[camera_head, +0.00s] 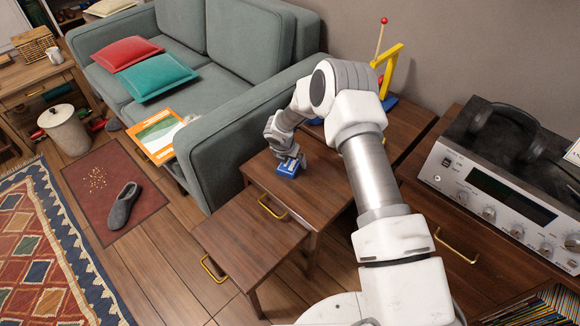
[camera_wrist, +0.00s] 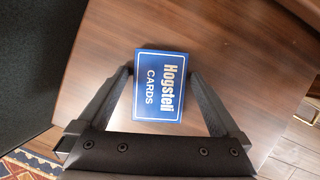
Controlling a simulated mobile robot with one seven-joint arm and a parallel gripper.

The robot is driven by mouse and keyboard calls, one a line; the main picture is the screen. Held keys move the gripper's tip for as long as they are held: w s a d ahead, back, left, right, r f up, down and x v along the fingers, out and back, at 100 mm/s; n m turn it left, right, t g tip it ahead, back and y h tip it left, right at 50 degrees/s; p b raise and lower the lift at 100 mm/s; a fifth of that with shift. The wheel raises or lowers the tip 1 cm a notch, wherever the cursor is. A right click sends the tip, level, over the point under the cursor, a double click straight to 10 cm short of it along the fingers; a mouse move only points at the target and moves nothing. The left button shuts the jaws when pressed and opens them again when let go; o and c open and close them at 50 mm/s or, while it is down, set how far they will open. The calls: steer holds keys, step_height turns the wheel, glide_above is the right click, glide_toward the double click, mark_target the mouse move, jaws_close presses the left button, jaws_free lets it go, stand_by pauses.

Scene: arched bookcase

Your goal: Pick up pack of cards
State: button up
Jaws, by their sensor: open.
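The pack of cards (camera_wrist: 161,86) is a blue box with white lettering, lying on the small brown side table (camera_head: 317,190). In the wrist view it sits between the two fingers of my gripper (camera_wrist: 163,72), near the tips. My gripper is open, with a finger to the left and right of the pack; I cannot tell whether either one touches it. In the head view the blue pack (camera_head: 288,169) shows below my gripper (camera_head: 290,158), partly covered by it.
A grey-green sofa (camera_head: 222,145) stands left of the table, its arm close by. A lower nesting table (camera_head: 247,243) projects in front. A yellow and blue stand (camera_head: 390,68) is behind my arm. A silver receiver (camera_head: 490,195) with headphones is at right.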

steer(key=shift+f, duration=0.2)
steer(key=c, duration=1.3)
steer(key=shift+o, duration=0.2)
steer(key=shift+r, duration=0.15)
